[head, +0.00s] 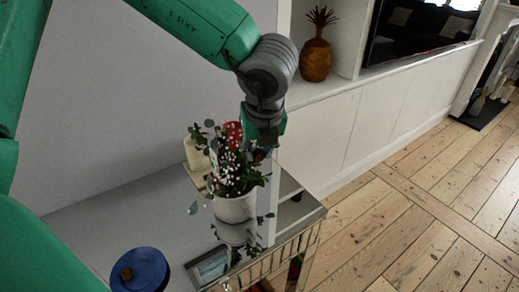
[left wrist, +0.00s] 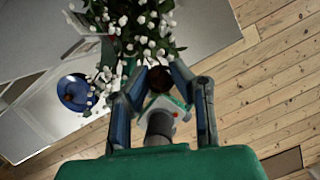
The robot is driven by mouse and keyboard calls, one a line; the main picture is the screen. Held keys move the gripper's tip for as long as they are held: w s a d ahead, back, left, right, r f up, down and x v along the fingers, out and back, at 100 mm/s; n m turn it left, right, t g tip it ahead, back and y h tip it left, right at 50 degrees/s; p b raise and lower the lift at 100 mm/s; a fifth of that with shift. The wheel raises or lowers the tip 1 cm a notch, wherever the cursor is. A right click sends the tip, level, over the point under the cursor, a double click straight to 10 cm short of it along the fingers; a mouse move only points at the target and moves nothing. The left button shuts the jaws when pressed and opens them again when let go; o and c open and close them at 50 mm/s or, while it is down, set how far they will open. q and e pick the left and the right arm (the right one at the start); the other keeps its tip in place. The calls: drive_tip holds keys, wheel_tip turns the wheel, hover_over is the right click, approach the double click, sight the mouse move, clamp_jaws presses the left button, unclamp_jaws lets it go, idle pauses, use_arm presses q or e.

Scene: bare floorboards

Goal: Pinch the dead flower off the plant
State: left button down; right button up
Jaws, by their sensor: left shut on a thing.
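The plant (head: 228,170) has dark green leaves and small white blossoms and stands in a white pot (head: 235,208) on a grey cabinet top. It also fills the upper middle of the left wrist view (left wrist: 140,25). My left gripper (head: 262,147) is at the plant's upper right side, pointing down. In the left wrist view its fingers (left wrist: 158,68) close in by the blossoms, around a dark brown, round dead flower (left wrist: 160,77). In the head view the dead flower is hidden by the gripper. My right gripper is in neither view.
The floorboards at right are clear.

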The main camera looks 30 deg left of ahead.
use_arm(q)
drive_tip(key=shift+r+p, duration=1.1)
drive_tip(key=shift+r, duration=0.15)
